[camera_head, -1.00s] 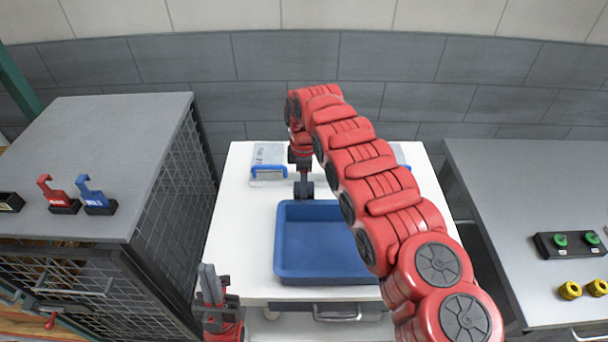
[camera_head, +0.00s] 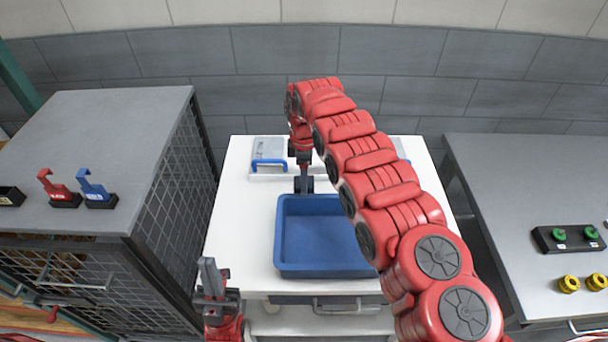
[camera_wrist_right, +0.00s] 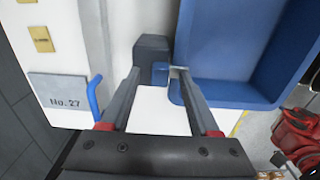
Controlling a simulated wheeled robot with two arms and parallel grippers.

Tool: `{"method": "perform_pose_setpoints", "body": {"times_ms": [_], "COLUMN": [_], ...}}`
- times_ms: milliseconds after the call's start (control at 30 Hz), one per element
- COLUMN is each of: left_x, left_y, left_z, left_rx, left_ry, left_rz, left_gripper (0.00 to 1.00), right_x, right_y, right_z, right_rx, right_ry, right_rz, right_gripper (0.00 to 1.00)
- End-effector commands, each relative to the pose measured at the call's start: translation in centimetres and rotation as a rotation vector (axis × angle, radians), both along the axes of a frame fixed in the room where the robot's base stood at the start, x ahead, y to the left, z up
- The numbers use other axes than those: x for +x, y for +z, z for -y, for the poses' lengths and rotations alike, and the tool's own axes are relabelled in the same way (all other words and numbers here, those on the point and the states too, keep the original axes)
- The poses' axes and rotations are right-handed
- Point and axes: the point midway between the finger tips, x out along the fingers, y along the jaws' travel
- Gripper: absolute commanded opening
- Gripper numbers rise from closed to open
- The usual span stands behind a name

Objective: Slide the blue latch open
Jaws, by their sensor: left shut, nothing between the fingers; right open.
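A blue hooked piece (camera_head: 94,188) stands in a black base on the left cabinet, beside a similar red piece (camera_head: 58,187). A blue handle-like bar (camera_head: 270,163) is on a grey plate on the white table; it also shows in the right wrist view (camera_wrist_right: 94,97) near the "No. 27" plate. I cannot tell which blue part is the latch. My right gripper (camera_head: 304,185) points down behind the blue tray, right of the bar. In the wrist view its fingers (camera_wrist_right: 156,75) are open near a dark grey block (camera_wrist_right: 150,52). My left gripper (camera_head: 210,276) is shut and empty at the table's front left.
A blue tray (camera_head: 282,262) stands on the white table (camera_head: 240,220), close to my right gripper. A grey worktop (camera_head: 520,200) at the right carries green (camera_head: 559,234) and yellow (camera_head: 569,284) parts. My right arm hides part of the table's right side.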

Motion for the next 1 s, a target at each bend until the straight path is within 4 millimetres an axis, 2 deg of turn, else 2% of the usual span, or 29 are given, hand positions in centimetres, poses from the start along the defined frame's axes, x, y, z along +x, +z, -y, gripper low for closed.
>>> {"method": "perform_pose_setpoints", "body": {"times_ms": [167, 700, 1000], "left_x": [0.0, 0.0, 0.0], "left_y": [0.1, 0.0, -0.1], "left_z": [0.0, 0.0, 0.0], "left_rx": [0.0, 0.0, 0.0], "left_ry": [0.0, 0.0, 0.0], "left_rz": [0.0, 0.0, 0.0], "left_gripper": [0.0, 0.0, 0.0], "right_x": [0.0, 0.1, 0.0], "right_y": [0.8, 5.5, 6.0], "right_z": [0.0, 0.0, 0.0], "right_rx": [0.0, 0.001, 0.0], "right_ry": [0.0, -0.001, -0.001], "right_rz": [0.0, 0.002, 0.0], "right_gripper": [0.62, 0.62, 0.62]}}
